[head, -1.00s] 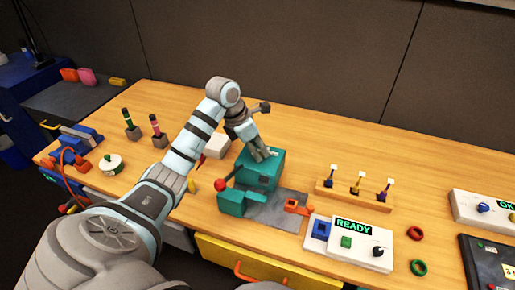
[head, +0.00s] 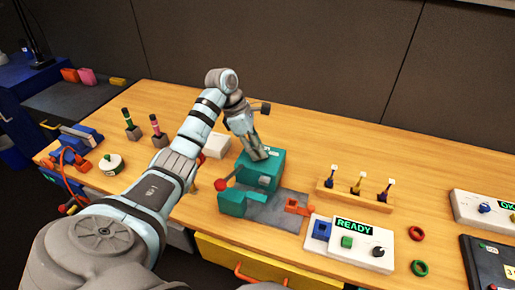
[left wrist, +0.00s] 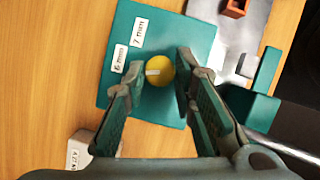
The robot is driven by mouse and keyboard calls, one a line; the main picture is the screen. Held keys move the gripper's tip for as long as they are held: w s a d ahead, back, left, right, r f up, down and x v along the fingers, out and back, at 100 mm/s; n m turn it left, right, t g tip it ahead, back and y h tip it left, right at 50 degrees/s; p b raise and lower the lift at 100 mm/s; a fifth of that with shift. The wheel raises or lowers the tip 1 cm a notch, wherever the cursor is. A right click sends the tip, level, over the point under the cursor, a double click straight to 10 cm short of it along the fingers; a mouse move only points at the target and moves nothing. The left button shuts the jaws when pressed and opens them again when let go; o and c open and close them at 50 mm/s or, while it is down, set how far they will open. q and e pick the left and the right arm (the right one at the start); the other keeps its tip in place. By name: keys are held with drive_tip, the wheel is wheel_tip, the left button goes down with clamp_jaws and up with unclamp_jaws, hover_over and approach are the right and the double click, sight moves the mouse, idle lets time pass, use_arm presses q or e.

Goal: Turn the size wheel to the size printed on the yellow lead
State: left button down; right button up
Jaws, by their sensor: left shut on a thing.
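The size wheel (left wrist: 162,68) is a round yellow knob on top of the teal box (left wrist: 203,40); the box also shows in the head view (head: 263,172). My left gripper (left wrist: 158,72) reaches down from above with its fingers on either side of the wheel, shut on it. A white mark on the wheel points left in the wrist view, just below the direction of the "6 mm" label; a "7 mm" label lies further up. The yellow lead (head: 357,184) stands in the middle of a wooden rack; its print is too small to read. My right gripper is not in view.
A red-knobbed lever (head: 222,185) and an orange part (head: 298,206) sit by the teal box. A white panel (head: 372,255) reading READY stands to the right. A white box (head: 216,143) lies behind the arm. Red and green rings lie on the table at right.

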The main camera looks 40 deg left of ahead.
use_arm(q)
drive_tip(key=shift+w+m+g+h+b, duration=0.1)
drive_tip(key=shift+m+g+h+b, duration=0.45)
drive_tip(key=shift+m, duration=1.35)
drive_tip(key=shift+y, duration=0.25)
drive_tip(key=c, duration=1.3)
unclamp_jaws()
drive_tip(key=shift+g, duration=0.25)
drive_tip(key=shift+c, duration=0.2)
drive_tip(key=shift+a, duration=0.1)
